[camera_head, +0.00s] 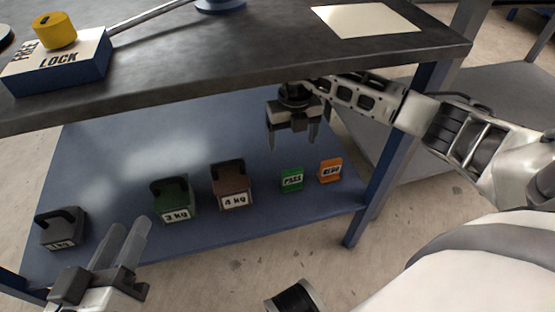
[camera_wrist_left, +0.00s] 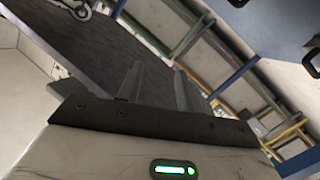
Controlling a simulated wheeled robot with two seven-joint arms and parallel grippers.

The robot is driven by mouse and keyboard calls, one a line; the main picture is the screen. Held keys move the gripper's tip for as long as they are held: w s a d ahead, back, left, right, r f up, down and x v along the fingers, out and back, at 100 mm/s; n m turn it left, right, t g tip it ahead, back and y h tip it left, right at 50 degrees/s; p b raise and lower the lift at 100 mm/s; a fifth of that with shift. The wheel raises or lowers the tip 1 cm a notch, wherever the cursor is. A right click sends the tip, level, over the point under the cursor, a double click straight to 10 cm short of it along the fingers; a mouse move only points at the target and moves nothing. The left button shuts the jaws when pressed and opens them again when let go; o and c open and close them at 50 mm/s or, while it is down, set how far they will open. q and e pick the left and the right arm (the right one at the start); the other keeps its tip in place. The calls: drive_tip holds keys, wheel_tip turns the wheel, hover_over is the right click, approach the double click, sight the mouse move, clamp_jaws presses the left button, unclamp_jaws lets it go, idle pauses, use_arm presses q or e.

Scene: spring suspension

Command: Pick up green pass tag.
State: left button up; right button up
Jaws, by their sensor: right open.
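The green pass tag (camera_head: 292,180) stands upright on the blue lower shelf (camera_head: 230,130), towards its right side. My right gripper (camera_head: 292,141) is open and empty, with its fingers pointing down. In the head view it appears just above the pass tag, and the two are apart. My left gripper (camera_head: 131,226) is at the lower left in the head view, near the front of the shelf. Its fingers stand apart with nothing between them, as the left wrist view (camera_wrist_left: 157,82) also shows.
An orange tag (camera_head: 330,171) stands close right of the pass tag. A brown 4 kg weight (camera_head: 232,184), a green 3 kg weight (camera_head: 175,198) and a dark weight (camera_head: 61,229) stand to its left. The dark tabletop (camera_head: 240,60) overhangs the shelf; a blue leg (camera_head: 385,170) stands at right.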

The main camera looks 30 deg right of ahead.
wheel_tip(320, 180, down, 5)
drive_tip(key=shift+s+f+b, duration=0.1)
drive_tip(key=shift+s+b, duration=0.05)
drive_tip(key=shift+b, duration=0.95)
drive_tip(key=b, duration=0.2)
hover_over(291, 185)
drive_tip(key=f, duration=0.4)
drive_tip(key=shift+w+f, duration=0.2)
drive_tip(key=shift+f, duration=0.05)
drive_tip(key=shift+d+f+b, duration=0.1)
drive_tip(key=shift+f+b, duration=0.2)
drive_tip(key=shift+f, duration=0.45)
drive_tip(key=f+b, duration=0.1)
drive_tip(key=f, duration=0.1)
drive_tip(key=f+b, duration=0.1)
drive_tip(key=f, duration=0.1)
drive_tip(key=shift+w+d+f+b, duration=0.1)
drive_tip(key=shift+d+f+b, duration=0.1)
drive_tip(key=shift+b, duration=0.2)
use_arm(q)
wheel_tip(291, 185, up, 11)
drive_tip(key=m+t+h, duration=0.5)
drive_tip(key=m+h, duration=0.2)
drive_tip(key=m, duration=0.2)
drive_tip(key=shift+w+a, duration=0.25)
drive_tip(key=shift+w, duration=0.2)
use_arm(e)
drive_tip(key=c, duration=1.1)
